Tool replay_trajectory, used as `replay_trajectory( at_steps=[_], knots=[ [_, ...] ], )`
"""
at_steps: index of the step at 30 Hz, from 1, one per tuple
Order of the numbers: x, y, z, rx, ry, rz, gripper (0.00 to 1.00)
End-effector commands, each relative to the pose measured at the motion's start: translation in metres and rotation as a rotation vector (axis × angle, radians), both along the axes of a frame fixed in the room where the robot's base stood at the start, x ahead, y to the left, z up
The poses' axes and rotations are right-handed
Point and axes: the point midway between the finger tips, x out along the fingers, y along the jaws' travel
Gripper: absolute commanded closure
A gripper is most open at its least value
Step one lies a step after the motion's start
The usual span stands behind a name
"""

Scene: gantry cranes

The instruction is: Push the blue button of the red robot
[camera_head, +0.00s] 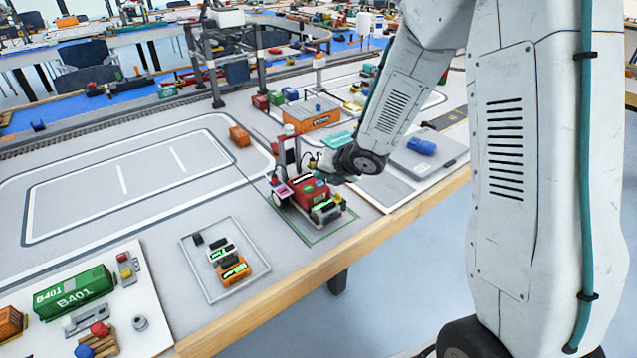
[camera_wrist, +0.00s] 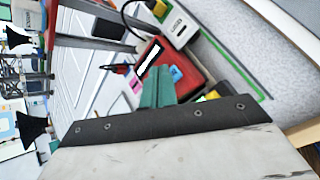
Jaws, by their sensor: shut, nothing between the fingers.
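The red robot (camera_head: 306,194) stands on a green-outlined pad near the table's front edge, with a dark mast at its back. In the wrist view its red top (camera_wrist: 184,62) shows a white-and-black label, a pink patch (camera_wrist: 136,84) and a small blue button (camera_wrist: 177,74). My gripper (camera_head: 340,179) is just right of and above the red robot. In the wrist view its teal fingers (camera_wrist: 158,80) are shut and empty, with their tips over the red top, beside the blue button. I cannot tell whether they touch. The fingers hide part of the top.
A tray (camera_head: 186,262) with small modules lies to the left of the red robot. An orange box (camera_head: 312,121) stands behind it, and a grey case (camera_head: 408,163) with a blue item is to the right. A black cable and white box (camera_wrist: 178,24) are close by.

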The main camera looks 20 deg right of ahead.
Motion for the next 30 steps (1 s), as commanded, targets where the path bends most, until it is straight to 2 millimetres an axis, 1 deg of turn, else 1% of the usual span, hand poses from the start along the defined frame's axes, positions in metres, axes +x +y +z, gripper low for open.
replay_trajectory(
  at_steps=[30],
  knots=[
    [0.0, 0.0, -0.0089, 0.0, 0.0, 0.0, 1.0]
  ],
)
